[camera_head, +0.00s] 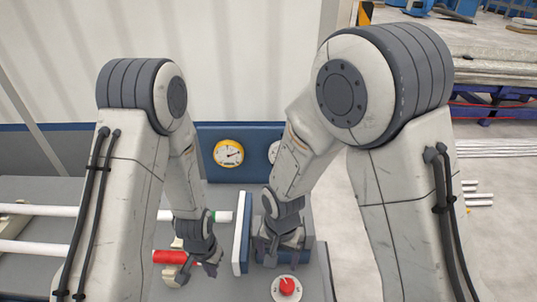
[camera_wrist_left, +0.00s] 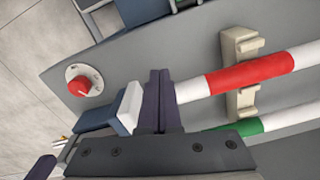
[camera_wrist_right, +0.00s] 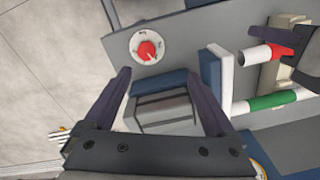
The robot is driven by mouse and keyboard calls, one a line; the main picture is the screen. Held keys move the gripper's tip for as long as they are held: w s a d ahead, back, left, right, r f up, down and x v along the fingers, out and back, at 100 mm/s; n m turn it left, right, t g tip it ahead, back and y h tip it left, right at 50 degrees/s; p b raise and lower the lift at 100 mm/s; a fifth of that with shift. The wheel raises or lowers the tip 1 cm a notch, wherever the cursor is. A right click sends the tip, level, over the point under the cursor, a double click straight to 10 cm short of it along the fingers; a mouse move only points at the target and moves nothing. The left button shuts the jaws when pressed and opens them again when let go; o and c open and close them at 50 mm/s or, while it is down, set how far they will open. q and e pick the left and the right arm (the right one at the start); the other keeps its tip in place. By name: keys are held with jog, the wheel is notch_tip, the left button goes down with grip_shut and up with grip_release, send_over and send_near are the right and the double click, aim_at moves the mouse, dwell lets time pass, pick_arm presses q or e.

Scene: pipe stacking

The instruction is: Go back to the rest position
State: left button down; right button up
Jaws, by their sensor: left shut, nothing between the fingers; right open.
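My left gripper (camera_head: 208,264) is low over the workbench beside the red-banded pipe (camera_head: 168,257). Its fingers (camera_wrist_left: 160,74) are together and empty, near the pipe's white end in the left wrist view. The red-banded pipe lies in a beige holder (camera_wrist_left: 240,75). The green-banded pipe (camera_wrist_left: 238,131) lies parallel to it. My right gripper (camera_head: 288,240) is right of the upright white-and-blue plate (camera_head: 242,234). In the right wrist view its fingers (camera_wrist_right: 160,76) are spread and empty, over a blue-and-grey block (camera_wrist_right: 164,105).
A red knob (camera_head: 286,287) on a white dial is at the bench's front right. A yellow gauge (camera_head: 228,153) is on the blue back panel (camera_head: 245,136). White pipes (camera_head: 40,211) lie at the left. Open floor (camera_head: 345,240) is to the right.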

pick_arm(q)
jog(key=s+d+r+m+b, duration=0.2)
jog(key=s+d+r+b, duration=0.15)
jog(key=d+r, duration=0.65)
pick_arm(e)
jog(key=s+d+r+n+b, duration=0.1)
jog(key=s+d+r+n, duration=0.1)
jog(key=s+r+n, duration=0.8)
jog(key=s+n, duration=0.1)
jog(key=s, duration=0.1)
jog(key=shift+s+d+y+b, duration=0.4)
pick_arm(q)
jog(key=s+r+m+h, duration=0.1)
jog(key=s+r+m, duration=0.1)
jog(key=s+r, duration=0.6)
jog(key=shift+s+d, duration=0.45)
jog(key=shift+s, duration=0.3)
pick_arm(e)
jog(key=shift+c, duration=0.3)
